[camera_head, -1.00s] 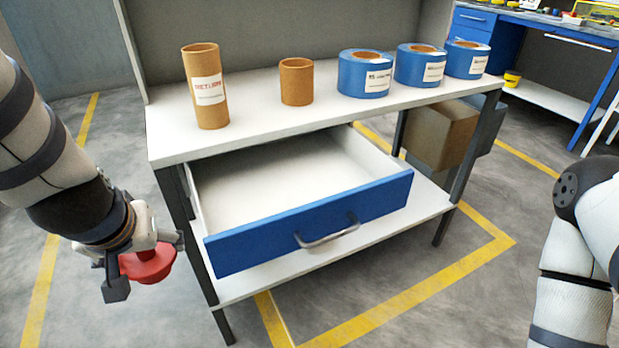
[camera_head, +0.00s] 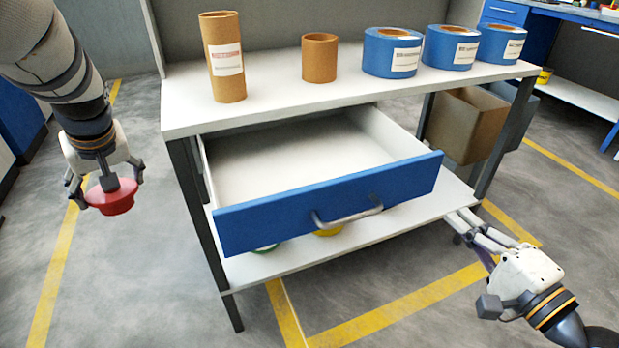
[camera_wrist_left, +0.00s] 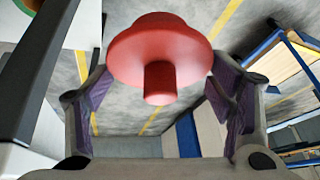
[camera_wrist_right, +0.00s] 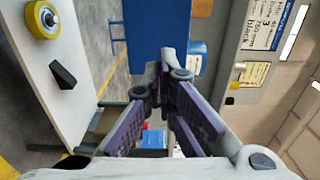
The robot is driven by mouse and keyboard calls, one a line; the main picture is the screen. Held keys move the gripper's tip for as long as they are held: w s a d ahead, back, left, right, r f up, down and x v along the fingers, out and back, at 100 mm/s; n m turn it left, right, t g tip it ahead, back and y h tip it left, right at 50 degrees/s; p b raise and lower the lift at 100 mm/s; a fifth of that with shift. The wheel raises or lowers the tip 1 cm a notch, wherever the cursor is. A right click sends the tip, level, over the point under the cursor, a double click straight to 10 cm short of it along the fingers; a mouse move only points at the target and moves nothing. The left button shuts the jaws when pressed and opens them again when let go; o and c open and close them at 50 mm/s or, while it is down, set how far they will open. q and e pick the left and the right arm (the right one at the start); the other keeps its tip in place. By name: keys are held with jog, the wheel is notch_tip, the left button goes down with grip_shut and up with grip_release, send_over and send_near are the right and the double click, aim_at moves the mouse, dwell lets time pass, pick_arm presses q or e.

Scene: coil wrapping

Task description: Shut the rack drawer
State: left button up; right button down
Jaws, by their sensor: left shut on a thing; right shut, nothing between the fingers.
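The rack drawer (camera_head: 270,220) stands pulled out under the white rack top, with its blue front and metal handle (camera_head: 348,217) facing me. Its visible inside is empty. My left gripper (camera_head: 110,184) is to the left of the rack, apart from the drawer, and shut on a red flanged piece (camera_head: 112,200). The red piece (camera_wrist_left: 160,52) also shows between the fingers in the left wrist view. My right gripper (camera_head: 470,226) is shut and empty near the right end of the lower shelf, right of the drawer front and not on the handle.
The rack top (camera_head: 285,92) holds a tall cardboard tube (camera_head: 222,85), a short tube (camera_head: 320,57) and several blue-wrapped coils (camera_head: 385,65). Yellow (camera_head: 328,232) and green items sit on the lower shelf (camera_head: 400,222). A cardboard box (camera_head: 465,125) is at the rack's right. Floor in front is clear.

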aim_at(415, 180)
pick_arm(q)
notch_tip(415, 180, down, 2)
jog(key=shift+f+b, duration=0.1)
jog(key=shift+b, duration=0.25)
pick_arm(e)
jog(key=x, duration=0.9)
jog(key=shift+w, duration=0.1)
